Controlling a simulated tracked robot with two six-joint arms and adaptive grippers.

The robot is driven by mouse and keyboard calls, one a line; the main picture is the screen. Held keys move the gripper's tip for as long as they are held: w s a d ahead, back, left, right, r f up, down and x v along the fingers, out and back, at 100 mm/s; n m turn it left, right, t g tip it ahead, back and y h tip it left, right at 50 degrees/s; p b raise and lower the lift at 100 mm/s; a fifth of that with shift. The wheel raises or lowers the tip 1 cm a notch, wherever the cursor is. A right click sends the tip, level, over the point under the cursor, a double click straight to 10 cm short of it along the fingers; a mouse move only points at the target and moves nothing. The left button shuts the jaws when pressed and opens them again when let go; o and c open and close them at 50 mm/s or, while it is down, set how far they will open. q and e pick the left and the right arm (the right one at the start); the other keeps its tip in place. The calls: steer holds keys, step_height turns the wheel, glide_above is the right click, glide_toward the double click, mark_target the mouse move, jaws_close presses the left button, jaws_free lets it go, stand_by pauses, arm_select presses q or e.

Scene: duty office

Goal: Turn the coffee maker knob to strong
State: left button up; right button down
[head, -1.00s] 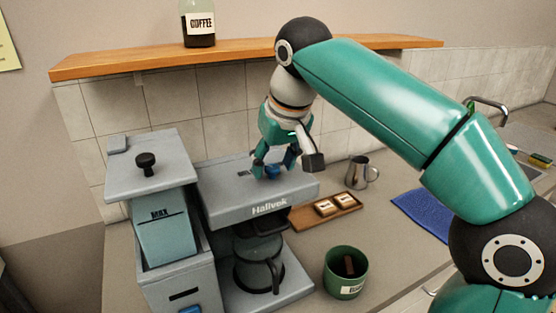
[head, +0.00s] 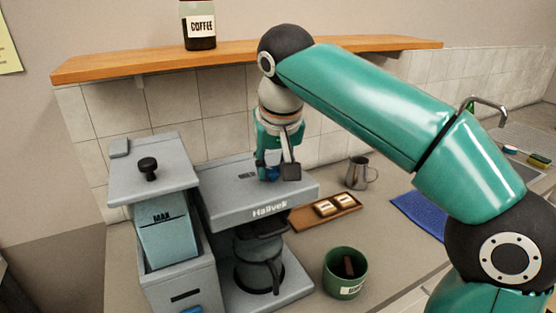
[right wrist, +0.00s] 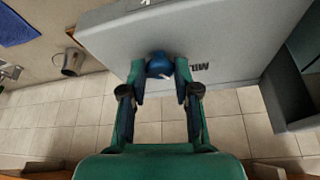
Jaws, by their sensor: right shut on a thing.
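The grey coffee maker (head: 225,205), marked Halivek, stands on the counter with its glass jug (head: 262,268) below the brewing head. The blue knob (head: 272,174) is on top of the brewing head and also shows in the right wrist view (right wrist: 159,64). My right gripper (head: 270,178) points down at the knob with a finger on each side, shut on it. In the right wrist view, a partly seen label reading "MIL" (right wrist: 199,67) lies right of the knob. The strong marking cannot be made out. My left gripper is not in view.
A wooden shelf (head: 230,56) with a coffee jar (head: 199,27) runs behind the arm. Right of the machine are a wooden tray (head: 299,221), a metal pitcher (head: 357,175), a green pot (head: 345,285) and a blue cloth (head: 420,214).

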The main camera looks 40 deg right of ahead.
steer(key=m+p, duration=0.1)
steer(key=m, duration=0.1)
steer(key=m+g+h, duration=0.1)
steer(key=m, duration=0.1)
steer(key=shift+w+a+r+m+h+p, duration=0.1)
steer(key=shift+w+r+m+h+p, duration=0.05)
steer(key=shift+m+h+p, duration=0.2)
steer(key=m+g+p, duration=0.1)
steer(key=m, duration=0.2)
steer(key=shift+w+m+h+p, duration=0.1)
steer(key=shift+m+h+p, duration=0.15)
steer(key=shift+p, duration=0.1)
steer(key=m+g+p, duration=0.2)
steer(key=m, duration=0.2)
steer(key=shift+w, duration=0.15)
steer(key=shift+m+g+p, duration=0.55)
steer(key=shift+m+g, duration=0.05)
steer(key=shift+m, duration=1)
steer(key=shift+f, duration=0.2)
steer(key=c, duration=1.3)
jaws_free()
steer(key=o, duration=0.5)
steer(key=shift+c, duration=0.2)
